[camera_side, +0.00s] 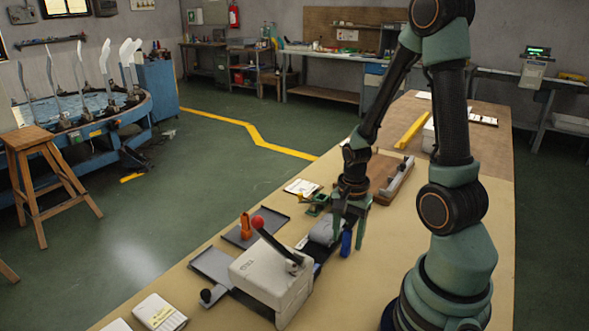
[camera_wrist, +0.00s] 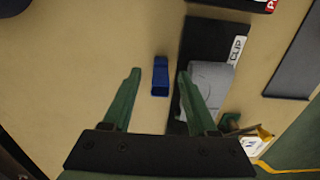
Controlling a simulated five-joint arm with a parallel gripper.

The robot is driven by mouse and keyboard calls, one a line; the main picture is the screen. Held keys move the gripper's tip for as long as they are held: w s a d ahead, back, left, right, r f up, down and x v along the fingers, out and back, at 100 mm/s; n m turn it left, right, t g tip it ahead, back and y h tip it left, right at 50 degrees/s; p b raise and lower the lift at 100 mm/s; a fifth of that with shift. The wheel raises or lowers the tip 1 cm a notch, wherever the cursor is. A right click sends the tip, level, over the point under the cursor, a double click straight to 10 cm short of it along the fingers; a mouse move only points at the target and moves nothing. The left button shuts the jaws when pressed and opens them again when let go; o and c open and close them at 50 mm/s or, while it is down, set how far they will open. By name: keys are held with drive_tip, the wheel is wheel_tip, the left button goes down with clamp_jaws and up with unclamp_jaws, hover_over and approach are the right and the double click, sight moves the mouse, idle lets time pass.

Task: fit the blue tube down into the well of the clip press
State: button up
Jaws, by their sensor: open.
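The blue tube (camera_side: 346,243) shows beside the fingers of my gripper (camera_side: 349,236) in the side view. In the wrist view the tube (camera_wrist: 160,77) lies between the two fingertips (camera_wrist: 160,73), with a visible gap on each side. The fingers are open and hold nothing. To the right of the tube is a black base (camera_wrist: 214,38) with a label reading CLIP, bearing a grey rounded block (camera_wrist: 209,82); the right fingertip overlaps the block's edge in the picture. A pale boxy press (camera_side: 270,272) with a red-knobbed lever stands nearer the side camera. I cannot make out the well.
A wooden tray (camera_side: 391,180) lies behind my gripper. In the wrist view, bare tabletop (camera_wrist: 90,70) lies left of the tube.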

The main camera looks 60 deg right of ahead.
drive_tip(key=shift+f, duration=0.3)
clamp_jaws()
drive_tip(key=shift+r, duration=0.1)
